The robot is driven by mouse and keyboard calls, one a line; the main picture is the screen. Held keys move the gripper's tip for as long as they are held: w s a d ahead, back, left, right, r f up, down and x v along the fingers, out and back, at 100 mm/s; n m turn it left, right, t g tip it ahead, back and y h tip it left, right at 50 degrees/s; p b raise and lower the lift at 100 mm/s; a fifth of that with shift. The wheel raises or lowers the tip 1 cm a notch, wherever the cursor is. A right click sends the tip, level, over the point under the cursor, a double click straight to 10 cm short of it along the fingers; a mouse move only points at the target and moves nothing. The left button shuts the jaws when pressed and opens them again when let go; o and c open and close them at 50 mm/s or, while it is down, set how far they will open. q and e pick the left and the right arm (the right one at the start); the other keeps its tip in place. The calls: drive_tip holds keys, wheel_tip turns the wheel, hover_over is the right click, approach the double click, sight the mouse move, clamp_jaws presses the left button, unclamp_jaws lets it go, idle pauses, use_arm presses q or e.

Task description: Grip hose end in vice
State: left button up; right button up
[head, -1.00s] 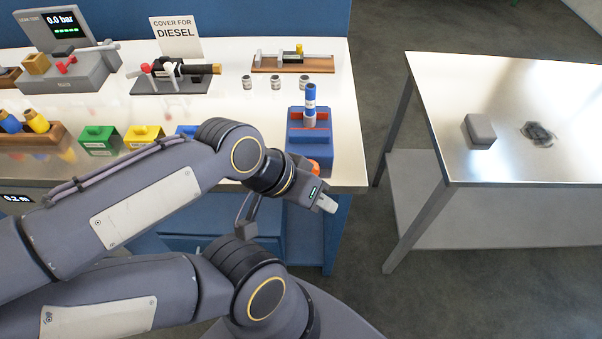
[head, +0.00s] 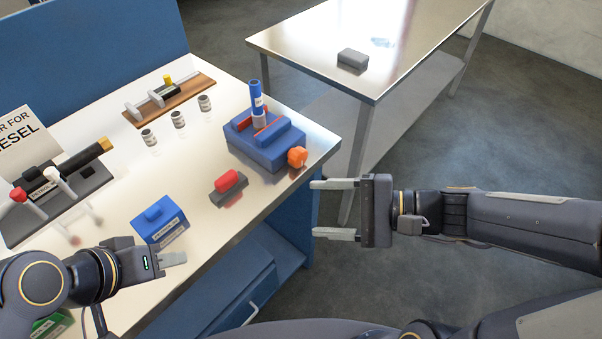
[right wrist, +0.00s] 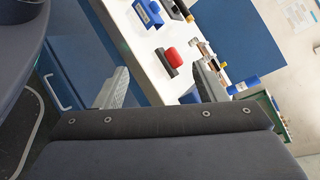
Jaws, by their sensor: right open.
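The blue vice (head: 262,150) stands at the table's right corner, with red jaw faces and an orange knob (head: 297,157) at its front. A blue hose piece (head: 256,96) stands upright between the jaws, with a grey metal collar (head: 259,118) at its lower end. I cannot tell whether the jaws press on it. The hose also shows in the right wrist view (right wrist: 243,86), partly behind a finger. My right gripper (head: 315,208) is open and empty, off the table edge, right of and nearer than the knob. My left gripper (head: 183,258) is over the front edge; its finger gap is unclear.
A red-handled block (head: 230,186) and a blue labelled box (head: 160,222) lie left of the vice. Several small metal collars (head: 178,119) stand behind, near a wooden rack (head: 170,98). A second table (head: 420,40) holds a grey block (head: 352,58). Open floor separates the tables.

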use_arm(q)
wheel_tip(320, 180, down, 3)
drive_tip(key=shift+r+b, duration=0.1)
drive_tip(key=shift+b, duration=0.75)
use_arm(e)
drive_tip(key=w+d+f+m+t+y, duration=0.1)
drive_tip(key=w+f+m+t, duration=0.35)
drive_tip(key=w+m, duration=0.25)
use_arm(q)
drive_tip(key=shift+f+b, duration=0.5)
use_arm(e)
drive_tip(key=m+t+h, duration=0.3)
drive_tip(key=m+t, duration=0.1)
drive_tip(key=m, duration=0.2)
approach(302, 159)
use_arm(q)
drive_tip(key=shift+r+p, duration=0.3)
use_arm(e)
drive_tip(key=x, duration=0.8)
drive_tip(key=shift+r+m, duration=0.1)
drive_tip(key=shift+m, duration=0.2)
drive_tip(key=c, duration=1)
